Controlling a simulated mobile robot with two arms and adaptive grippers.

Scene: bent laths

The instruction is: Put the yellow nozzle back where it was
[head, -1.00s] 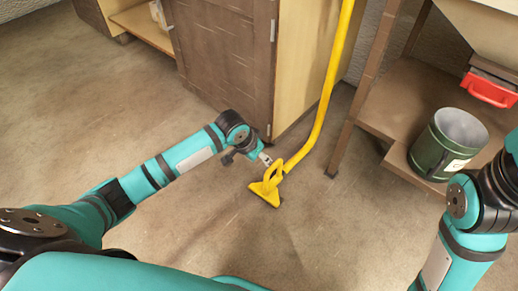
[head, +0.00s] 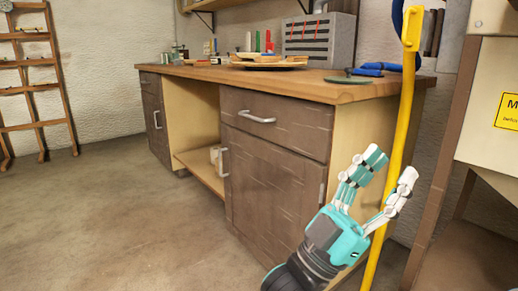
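A long yellow tube (head: 402,105) stands nearly upright at the right end of the workbench, with a flat slotted piece at its top. Its lower end and the yellow nozzle are outside the head view. Nothing is visibly held.
The workbench (head: 330,88) has brown cabinet doors and carries tools and a grey box (head: 318,38). A wooden stand (head: 447,150) with a yellow sign is close on the right. A ladder-like rack (head: 38,90) stands far left. The floor at left is clear.

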